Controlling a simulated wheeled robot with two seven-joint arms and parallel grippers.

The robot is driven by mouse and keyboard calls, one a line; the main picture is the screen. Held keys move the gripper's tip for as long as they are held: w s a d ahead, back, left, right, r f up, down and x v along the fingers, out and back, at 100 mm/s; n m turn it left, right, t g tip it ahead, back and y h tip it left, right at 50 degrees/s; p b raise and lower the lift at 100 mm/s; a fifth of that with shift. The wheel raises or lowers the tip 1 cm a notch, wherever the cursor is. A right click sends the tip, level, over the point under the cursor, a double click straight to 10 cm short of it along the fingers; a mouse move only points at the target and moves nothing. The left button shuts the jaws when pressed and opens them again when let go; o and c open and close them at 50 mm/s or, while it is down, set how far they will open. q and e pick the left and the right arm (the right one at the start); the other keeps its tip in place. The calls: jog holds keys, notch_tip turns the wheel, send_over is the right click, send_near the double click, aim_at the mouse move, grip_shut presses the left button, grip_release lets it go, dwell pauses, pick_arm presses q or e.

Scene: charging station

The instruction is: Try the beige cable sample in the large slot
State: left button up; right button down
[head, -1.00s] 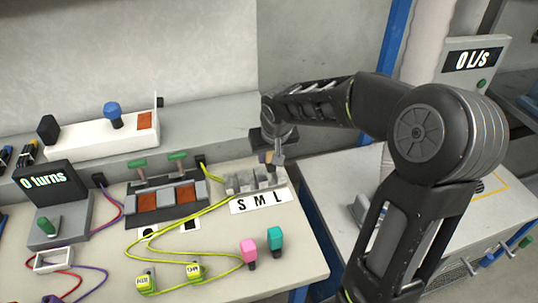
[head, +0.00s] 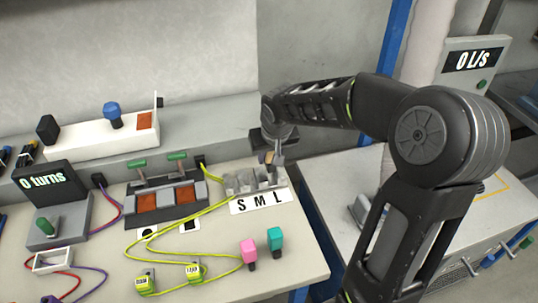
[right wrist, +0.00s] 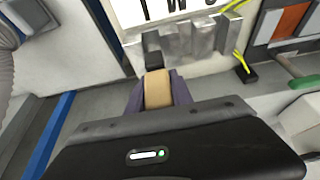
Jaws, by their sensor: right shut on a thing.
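The beige cable sample (right wrist: 157,90) is held between the fingers of my right gripper (right wrist: 155,97); its dark tip points at the metal slot block (right wrist: 190,48). In the head view my right gripper (head: 273,158) is at the right end of the slot block (head: 238,183), behind the letter L on the S M L label (head: 260,202). The sample's beige body (head: 268,157) shows small there. The tip is at the large-slot end; I cannot tell if it is inside the slot. My left gripper is not in view.
A pink sample (head: 248,250) and a teal sample (head: 275,237) stand on the table front. Yellow cables with tagged plugs (head: 146,283) lie to their left. A switch panel (head: 166,200) with green levers is left of the block. The blue post (right wrist: 52,135) is beside the table.

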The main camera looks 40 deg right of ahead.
jog(key=shift+f+b, duration=1)
jog(key=shift+f, duration=0.1)
jog(key=c, duration=1.1)
grip_release()
jog(key=shift+o, duration=0.2)
jog(key=shift+v, duration=3.95)
